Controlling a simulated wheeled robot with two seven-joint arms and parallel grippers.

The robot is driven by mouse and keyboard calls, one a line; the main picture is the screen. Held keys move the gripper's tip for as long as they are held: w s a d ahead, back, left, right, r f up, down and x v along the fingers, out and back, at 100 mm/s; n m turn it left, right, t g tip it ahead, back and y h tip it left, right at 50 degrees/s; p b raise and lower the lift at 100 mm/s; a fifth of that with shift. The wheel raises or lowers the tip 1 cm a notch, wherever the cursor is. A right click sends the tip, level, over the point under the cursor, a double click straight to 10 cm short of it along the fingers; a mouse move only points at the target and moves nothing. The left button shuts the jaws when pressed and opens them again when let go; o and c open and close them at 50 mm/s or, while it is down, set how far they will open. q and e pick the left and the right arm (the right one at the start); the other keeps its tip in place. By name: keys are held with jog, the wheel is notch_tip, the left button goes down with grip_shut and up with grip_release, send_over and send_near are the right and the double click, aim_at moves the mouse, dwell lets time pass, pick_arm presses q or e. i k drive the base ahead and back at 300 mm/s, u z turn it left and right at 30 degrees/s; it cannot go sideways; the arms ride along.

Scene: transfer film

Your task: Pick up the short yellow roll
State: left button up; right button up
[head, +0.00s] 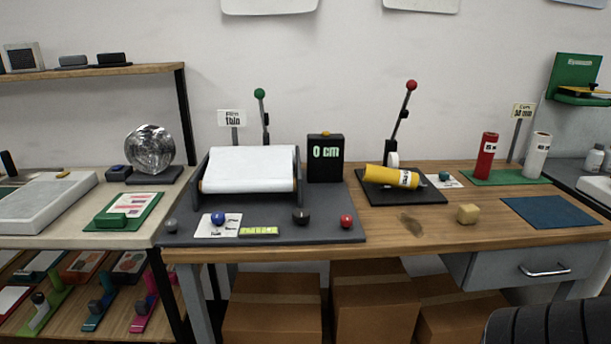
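A yellow roll (390,177) with a small white label near its right end lies on its side on a black plate (428,196). The plate is part of a stand with a red-knobbed lever (404,115) rising behind the roll. The roll is slightly tilted, its left end higher than its right. Neither of my grippers shows in the head view.
A red roll (487,157) and a white roll (536,156) stand upright on a green mat (501,178). A display box (325,158) reading "0 cm" stands left. Bare wood surrounds the block.

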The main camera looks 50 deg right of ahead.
aim_at(373, 174)
jog(key=u, duration=0.2)
jog(key=i, duration=0.95)
jog(key=z, duration=1.95)
